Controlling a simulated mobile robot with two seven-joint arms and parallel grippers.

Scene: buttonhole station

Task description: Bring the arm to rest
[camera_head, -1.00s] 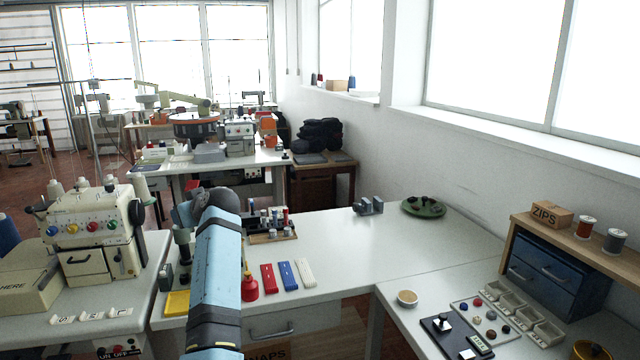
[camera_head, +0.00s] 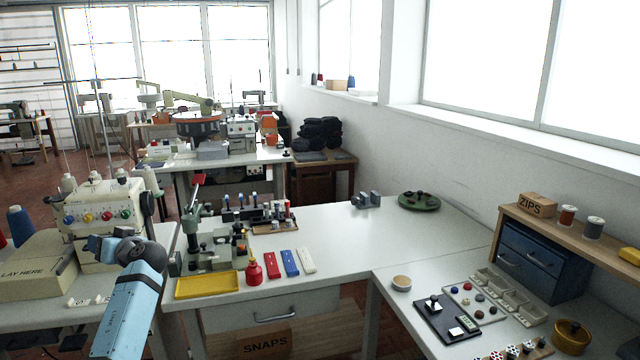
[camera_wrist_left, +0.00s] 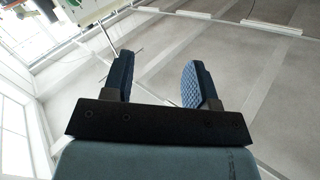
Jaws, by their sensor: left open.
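My left arm (camera_head: 132,305) comes up from the lower left in the head view, light blue with a dark joint at its top. It stands in front of the left sewing table and the cream sewing machine (camera_head: 98,215). I cannot make out its fingertips there. In the left wrist view my left gripper (camera_wrist_left: 158,68) shows two blue padded fingers held apart with nothing between them. Behind them are pale grey surfaces with strips and a window at the left. My right gripper is not in view.
A blue drawer unit (camera_head: 540,262) and a black board (camera_head: 447,318) are at the right. The worktable's middle is clear.

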